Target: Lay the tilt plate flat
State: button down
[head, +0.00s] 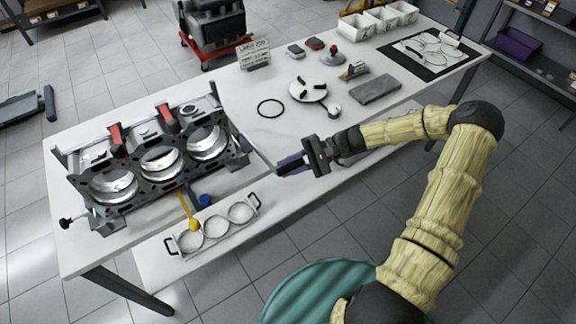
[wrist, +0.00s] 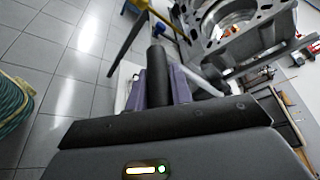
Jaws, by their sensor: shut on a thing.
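The engine block (head: 127,206), with three round bores facing up, sits in a grey frame on the left of the table. The tilt plate under it is mostly hidden by the block, and I cannot tell its exact angle. A thin grey bar (head: 250,149) runs from the block's right side to my gripper (head: 280,168). In the wrist view the bar (wrist: 202,81) reaches from the block (wrist: 240,35) to the purple fingers, beside a dark cylindrical grip (wrist: 158,76).
A white tray with three rings (head: 216,228) and a yellow tool (head: 188,210) lie in front of the block. A black ring (head: 271,108), a round white plate (head: 308,91) and a grey slab (head: 376,89) lie behind my gripper.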

jog(key=c, duration=1.3)
grip_release()
jog(key=shift+w, duration=0.1)
jog(key=shift+o, duration=0.2)
jog(key=shift+d, duration=0.1)
jog(key=b+v, duration=0.2)
jog(key=v, duration=1.5)
jog(key=shift+d, duration=0.25)
jog(key=shift+a+f, duration=0.1)
